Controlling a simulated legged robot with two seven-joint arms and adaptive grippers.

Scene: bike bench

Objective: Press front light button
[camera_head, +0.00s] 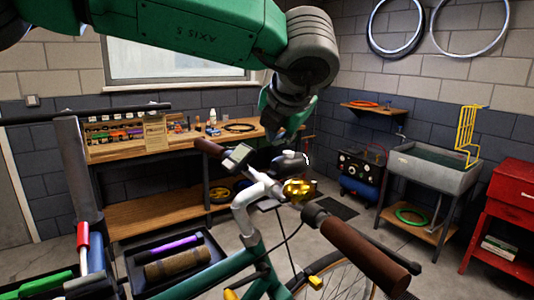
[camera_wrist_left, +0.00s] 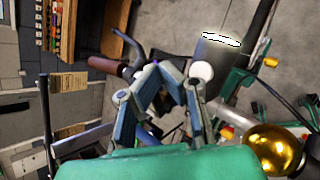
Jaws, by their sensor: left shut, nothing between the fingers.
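The front light (camera_head: 290,161) is a grey rounded housing on the bike's handlebar, with a bright white patch at its right end. In the left wrist view the light (camera_wrist_left: 212,58) is a dark grey tapered body with a bright white oval and a pale round button-like end (camera_wrist_left: 202,71). My left gripper (camera_head: 283,133) is shut and empty, pointing down just above and behind the light. In the wrist view its fingertips (camera_wrist_left: 163,76) are just left of the pale round end. I cannot tell whether they touch it. My right gripper is not in view.
A gold bell (camera_head: 298,188), a small display (camera_head: 238,154) and brown grips (camera_head: 355,250) sit on the handlebar close to the light. A wooden workbench (camera_head: 115,152) stands behind, with a sink (camera_head: 430,168) and red cabinet (camera_head: 511,196) at right.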

